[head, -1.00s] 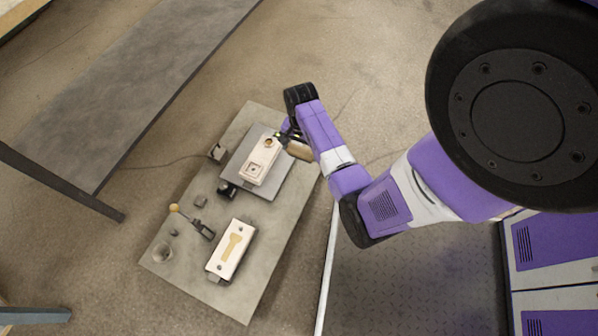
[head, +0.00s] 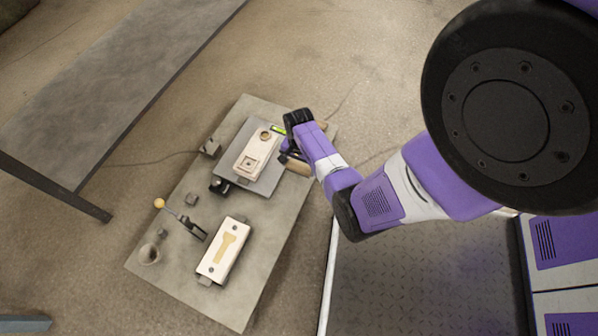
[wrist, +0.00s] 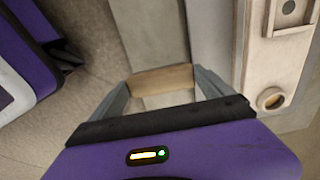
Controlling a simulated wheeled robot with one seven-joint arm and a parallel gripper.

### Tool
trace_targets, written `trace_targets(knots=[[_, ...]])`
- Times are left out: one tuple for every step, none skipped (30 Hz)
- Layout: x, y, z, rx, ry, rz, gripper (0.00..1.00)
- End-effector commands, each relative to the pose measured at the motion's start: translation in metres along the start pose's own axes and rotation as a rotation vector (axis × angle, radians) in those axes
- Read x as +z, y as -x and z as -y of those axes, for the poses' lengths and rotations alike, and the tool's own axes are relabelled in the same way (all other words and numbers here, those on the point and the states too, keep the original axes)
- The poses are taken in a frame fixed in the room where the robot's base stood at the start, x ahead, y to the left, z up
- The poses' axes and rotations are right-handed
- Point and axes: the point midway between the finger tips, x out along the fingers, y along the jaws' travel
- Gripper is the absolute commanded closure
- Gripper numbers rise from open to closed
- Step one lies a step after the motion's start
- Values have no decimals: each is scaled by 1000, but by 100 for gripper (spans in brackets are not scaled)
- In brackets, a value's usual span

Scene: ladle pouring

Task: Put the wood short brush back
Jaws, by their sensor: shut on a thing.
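The wood short brush shows as a tan wooden block (wrist: 160,80) between my fingertips in the wrist view. My gripper (wrist: 165,84) is shut on it, with one grey finger at each end. In the head view the brush (head: 298,166) is a short brown piece beside the grey plate's right edge, and my gripper (head: 288,156) is partly hidden by my purple forearm. Bristles cannot be made out. Whether the brush touches the table cannot be told.
The grey table (head: 262,232) carries a grey plate (head: 268,183) with a beige block (head: 251,160). Another beige block (head: 222,252), a ball-ended tool (head: 181,219) and a small cup (head: 149,254) stand lower left. Another wooden piece (head: 321,126) shows past my wrist.

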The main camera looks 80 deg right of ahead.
Motion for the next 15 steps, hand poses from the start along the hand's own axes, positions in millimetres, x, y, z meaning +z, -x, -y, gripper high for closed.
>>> trace_targets(knots=[[0,-10,-1,2,0,1,48],[0,-15,-1,2,-1,2,48],[0,-22,-1,2,-1,2,48],[0,-27,-1,2,-1,2,48],[0,-31,0,1,-1,1,48],[0,-35,0,1,0,1,48],[0,-37,0,1,0,1,48],[0,-38,0,1,0,1,48],[0,-38,0,1,1,1,48],[0,-37,0,1,1,0,48],[0,-37,0,1,1,0,48],[0,-36,0,1,1,0,48],[0,-36,0,1,1,0,48],[0,-36,0,1,1,0,48],[0,-36,0,1,1,0,48]])
